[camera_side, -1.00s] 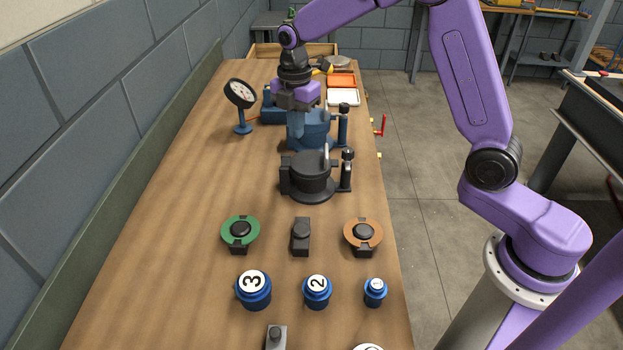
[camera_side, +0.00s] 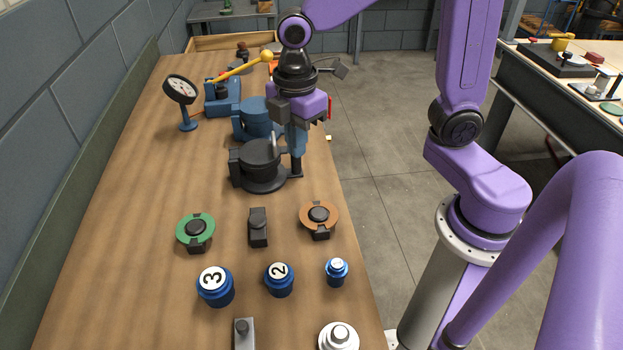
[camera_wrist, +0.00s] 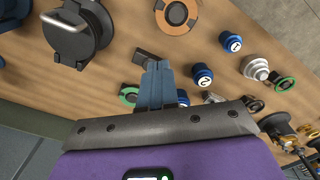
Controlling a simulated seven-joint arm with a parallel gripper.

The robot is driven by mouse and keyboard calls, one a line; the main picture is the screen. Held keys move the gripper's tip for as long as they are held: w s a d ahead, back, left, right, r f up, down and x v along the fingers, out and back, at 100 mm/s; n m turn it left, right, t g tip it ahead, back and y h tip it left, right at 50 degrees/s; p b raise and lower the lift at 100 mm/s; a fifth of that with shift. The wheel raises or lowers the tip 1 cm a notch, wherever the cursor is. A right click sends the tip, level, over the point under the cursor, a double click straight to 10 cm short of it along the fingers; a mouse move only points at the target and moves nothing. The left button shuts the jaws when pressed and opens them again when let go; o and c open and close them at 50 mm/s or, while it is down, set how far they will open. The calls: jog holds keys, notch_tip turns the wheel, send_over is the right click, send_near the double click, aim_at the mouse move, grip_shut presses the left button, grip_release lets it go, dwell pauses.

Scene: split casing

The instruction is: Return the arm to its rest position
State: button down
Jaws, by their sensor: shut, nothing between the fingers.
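My gripper (camera_side: 297,150) has its blue fingers together, pointing down, with nothing between them. In the side view it hangs at the right of the black round casing (camera_side: 258,165), in front of the post on that side, so part of the post is hidden. I cannot tell the gap between fingers and casing. A blue casing (camera_side: 252,118) stands behind the black one. In the wrist view the closed fingers (camera_wrist: 157,66) overlap the bench picture, with the black casing (camera_wrist: 80,42) and its pale handle at upper left.
A dial gauge (camera_side: 181,90) and a yellow-handled lever (camera_side: 240,68) stand at the back left. Nearer are a green ring (camera_side: 195,230), a black block (camera_side: 258,227), an orange ring (camera_side: 319,216) and blue numbered caps (camera_side: 215,285). The bench's left side is clear.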

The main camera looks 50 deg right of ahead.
jog(key=s+d+m, duration=0.2)
jog(key=s+d, duration=0.1)
jog(key=s, duration=0.5)
jog(key=s+d+f+m, duration=0.1)
jog(key=s+d, duration=0.2)
jog(key=s, duration=0.5)
jog(key=shift+s+m, duration=0.4)
dwell(0.6)
